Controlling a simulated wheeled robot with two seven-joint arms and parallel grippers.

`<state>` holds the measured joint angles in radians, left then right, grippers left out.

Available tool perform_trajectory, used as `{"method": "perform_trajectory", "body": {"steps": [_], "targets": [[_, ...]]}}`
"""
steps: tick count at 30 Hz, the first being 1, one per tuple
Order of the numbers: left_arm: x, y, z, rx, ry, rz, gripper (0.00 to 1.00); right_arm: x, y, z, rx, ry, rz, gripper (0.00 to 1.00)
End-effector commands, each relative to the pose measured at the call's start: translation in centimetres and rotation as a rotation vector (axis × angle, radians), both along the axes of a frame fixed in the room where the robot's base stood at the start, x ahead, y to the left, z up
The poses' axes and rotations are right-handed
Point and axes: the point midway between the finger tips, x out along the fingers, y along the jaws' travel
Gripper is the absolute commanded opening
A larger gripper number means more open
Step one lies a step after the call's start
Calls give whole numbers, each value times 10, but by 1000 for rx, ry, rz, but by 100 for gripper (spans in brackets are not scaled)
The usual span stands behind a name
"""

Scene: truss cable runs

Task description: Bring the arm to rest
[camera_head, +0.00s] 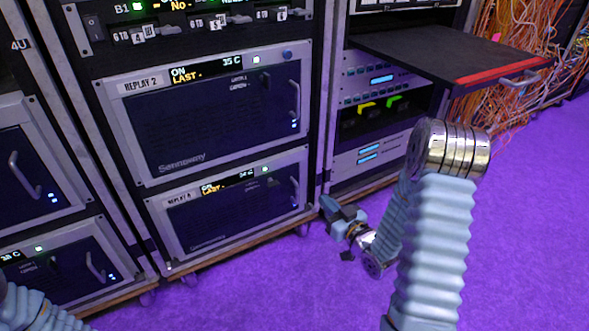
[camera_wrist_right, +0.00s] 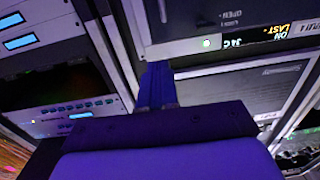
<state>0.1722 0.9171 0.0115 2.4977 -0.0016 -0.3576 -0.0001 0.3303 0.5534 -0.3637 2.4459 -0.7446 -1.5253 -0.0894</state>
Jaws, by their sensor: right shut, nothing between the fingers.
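My right gripper (camera_head: 331,206) hangs low, in front of the foot of the rack, near the bottom right corner of the REPLAY 4 unit. Its fingers are together and nothing is held. In the right wrist view the closed fingers (camera_wrist_right: 157,85) point toward the rack fronts, and that picture appears turned upside down. My right arm bends at a shiny joint at the right of the head view. Only a piece of my left arm shows at the lower left corner; its gripper is out of the picture.
The REPLAY 2 unit (camera_head: 215,112) and the REPLAY 4 unit (camera_head: 235,205) have protruding handles. A black shelf with a red edge (camera_head: 497,72) juts out at the upper right, near my right arm. Loose orange cables (camera_head: 525,30) hang behind it. Purple floor (camera_head: 530,220) is clear at right.

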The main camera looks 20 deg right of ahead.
Motion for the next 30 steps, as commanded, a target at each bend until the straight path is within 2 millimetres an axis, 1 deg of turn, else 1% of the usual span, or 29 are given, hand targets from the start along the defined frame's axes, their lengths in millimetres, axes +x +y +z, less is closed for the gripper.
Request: {"method": "perform_trajectory", "body": {"steps": [4,6,8,11,12,13,14,15,17,18,20,21,23,25,26,27,29,30], "targets": [[0,0,0,0,0,0,64,-1,0,-1,1,4,0,0],[0,0,0,0,0,0,64,1,5,-10,10,37,0,0],[0,0,0,0,0,0,64,3,14,-28,26,109,-2,0],[0,0,0,0,0,0,64,1,42,-81,76,326,-2,0],[0,0,0,0,0,0,64,-6,58,-107,103,443,-2,0],[0,0,0,0,0,0,64,-13,71,-127,124,533,-1,0],[0,0,0,0,0,0,64,-22,84,-145,144,625,0,0],[0,0,0,0,0,0,64,-36,101,-167,170,742,3,0],[0,0,0,0,0,0,64,-59,126,-193,204,901,9,0],[0,0,0,0,0,0,64,-75,141,-207,224,1001,13,0],[0,0,0,0,0,0,64,-101,162,-223,253,1140,23,0],[0,0,0,0,0,0,64,-118,176,-231,270,1228,29,0],[0,0,0,0,0,0,64,-145,195,-239,293,1356,39,0],[0,0,0,0,0,0,64,-177,217,-245,320,1501,50,0],[0,0,13,0,1,1,64,-182,220,-232,325,1525,50,0],[-1,-1,33,0,2,-2,64,-179,218,-211,324,1513,47,0],[-1,-1,50,-1,2,-4,64,-179,218,-195,322,1512,49,0],[-1,-2,61,-1,1,-5,64,-180,218,-183,321,1513,50,0]]}}
